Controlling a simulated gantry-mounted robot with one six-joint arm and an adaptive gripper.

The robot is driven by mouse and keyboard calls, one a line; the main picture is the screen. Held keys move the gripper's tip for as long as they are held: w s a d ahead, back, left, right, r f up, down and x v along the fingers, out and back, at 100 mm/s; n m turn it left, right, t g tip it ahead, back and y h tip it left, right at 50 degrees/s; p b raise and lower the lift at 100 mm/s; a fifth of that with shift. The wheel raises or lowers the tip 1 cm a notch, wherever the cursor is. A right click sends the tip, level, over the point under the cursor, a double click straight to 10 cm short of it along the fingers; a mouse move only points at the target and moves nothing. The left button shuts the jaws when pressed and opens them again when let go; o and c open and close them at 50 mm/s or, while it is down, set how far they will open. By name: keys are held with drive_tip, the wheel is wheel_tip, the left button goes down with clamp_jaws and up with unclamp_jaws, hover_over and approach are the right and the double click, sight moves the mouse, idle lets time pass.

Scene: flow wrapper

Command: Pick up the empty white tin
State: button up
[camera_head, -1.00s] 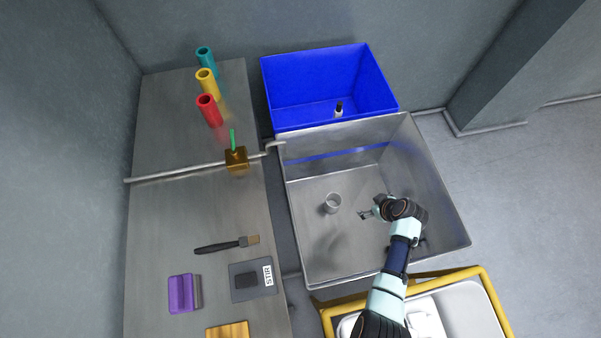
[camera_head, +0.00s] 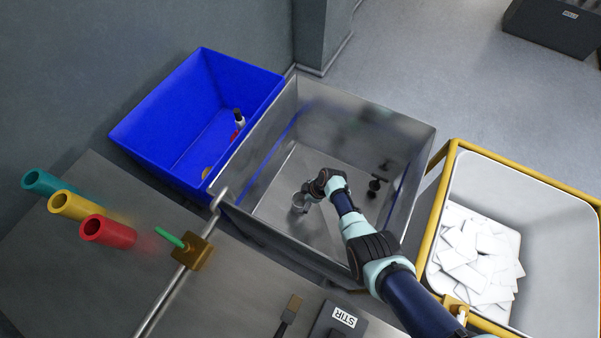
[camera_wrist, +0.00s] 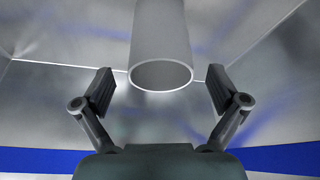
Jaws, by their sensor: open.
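The white tin (camera_head: 299,204) stands in the grey metal bin (camera_head: 385,125), toward its near left side. In the wrist view the tin (camera_wrist: 160,40) is a pale grey-white cylinder with its round open rim toward my gripper. My gripper (camera_wrist: 159,72) is open, with one finger on each side of the tin's rim and a visible gap on both sides. In the head view my gripper (camera_head: 307,191) is right at the tin and hides part of it.
The bin's high walls surround my gripper. A blue bin (camera_head: 160,115) stands left of it, with a small dark-topped bottle (camera_head: 239,119) inside. A yellow-framed container (camera_head: 540,183) with white pieces stands right. A metal rod (camera_head: 168,295) crosses the bench.

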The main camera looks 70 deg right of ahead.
drive_tip(key=b+x, duration=0.1)
drive_tip(key=x, duration=0.2)
drive_tip(key=shift+w, duration=0.1)
drive_tip(key=shift+r, duration=0.15)
drive_tip(key=shift+c, duration=0.3)
drive_tip(key=c, duration=1.5)
wheel_tip(320, 180, up, 20)
drive_tip(key=p, duration=1.2)
